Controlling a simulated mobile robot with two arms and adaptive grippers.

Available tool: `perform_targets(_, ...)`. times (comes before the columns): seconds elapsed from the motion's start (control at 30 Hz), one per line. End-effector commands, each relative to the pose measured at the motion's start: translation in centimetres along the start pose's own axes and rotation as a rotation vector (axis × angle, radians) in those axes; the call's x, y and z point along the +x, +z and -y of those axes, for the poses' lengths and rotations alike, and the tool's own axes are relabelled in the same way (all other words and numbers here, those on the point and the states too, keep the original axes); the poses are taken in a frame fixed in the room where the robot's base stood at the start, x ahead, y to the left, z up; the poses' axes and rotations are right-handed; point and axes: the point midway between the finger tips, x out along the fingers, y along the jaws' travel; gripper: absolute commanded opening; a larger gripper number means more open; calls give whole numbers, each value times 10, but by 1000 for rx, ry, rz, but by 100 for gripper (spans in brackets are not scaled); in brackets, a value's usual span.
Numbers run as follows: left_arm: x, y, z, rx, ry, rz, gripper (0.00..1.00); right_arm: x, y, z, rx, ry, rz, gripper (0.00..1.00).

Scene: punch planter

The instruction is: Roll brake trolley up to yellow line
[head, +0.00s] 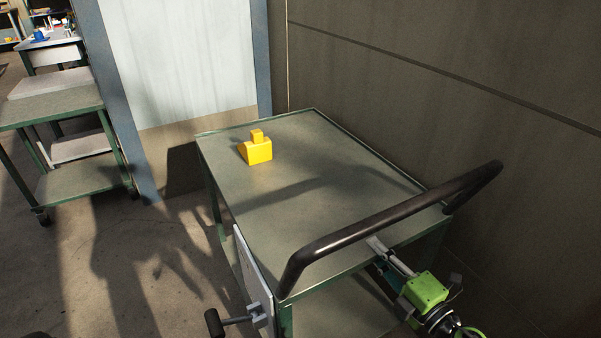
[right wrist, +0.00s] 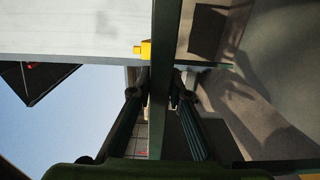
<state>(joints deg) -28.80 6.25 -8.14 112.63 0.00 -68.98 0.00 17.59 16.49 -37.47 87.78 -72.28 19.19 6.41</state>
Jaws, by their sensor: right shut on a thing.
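The trolley (head: 320,205) has a grey-green flat top, a green frame and a black bar handle (head: 390,222) across its near end. A light plate (head: 252,272) on its left side carries a grey bracket and a black-knobbed lever (head: 215,322). My right gripper (head: 376,245) is at the near end, below the handle bar. In the right wrist view its two fingers (right wrist: 160,85) close on both sides of a straight dark bar of the trolley; I cannot tell whether this is handle or rim. My left gripper is out of view. No yellow line shows.
A yellow block (head: 257,150) sits on the trolley top. A grey wall (head: 450,65) runs close along the right. A pale panel (head: 180,60) stands beyond. Another green cart (head: 60,105) stands at left. The shadowed floor (head: 150,265) left of the trolley is open.

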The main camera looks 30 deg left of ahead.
Motion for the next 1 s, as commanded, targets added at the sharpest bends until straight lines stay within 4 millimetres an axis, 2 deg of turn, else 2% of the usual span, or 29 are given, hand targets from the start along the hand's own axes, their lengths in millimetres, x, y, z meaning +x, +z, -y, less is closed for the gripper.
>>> perform_targets(0.03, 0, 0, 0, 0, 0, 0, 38, 0, 3, -5, -5, 8, 6, 20)
perform_targets(0.1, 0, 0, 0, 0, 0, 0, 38, 0, 3, -4, -5, 6, 5, 36)
perform_targets(0.63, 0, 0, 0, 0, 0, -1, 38, -2, 1, 2, -3, -4, 1, 36)
perform_targets(0.73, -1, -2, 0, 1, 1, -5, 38, -12, 1, 2, -2, -6, 2, 36)
perform_targets(0.83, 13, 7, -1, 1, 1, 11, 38, -27, 1, 2, -4, -7, 1, 36)
perform_targets(1.0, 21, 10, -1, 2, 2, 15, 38, -53, 0, 2, -3, -7, 1, 36)
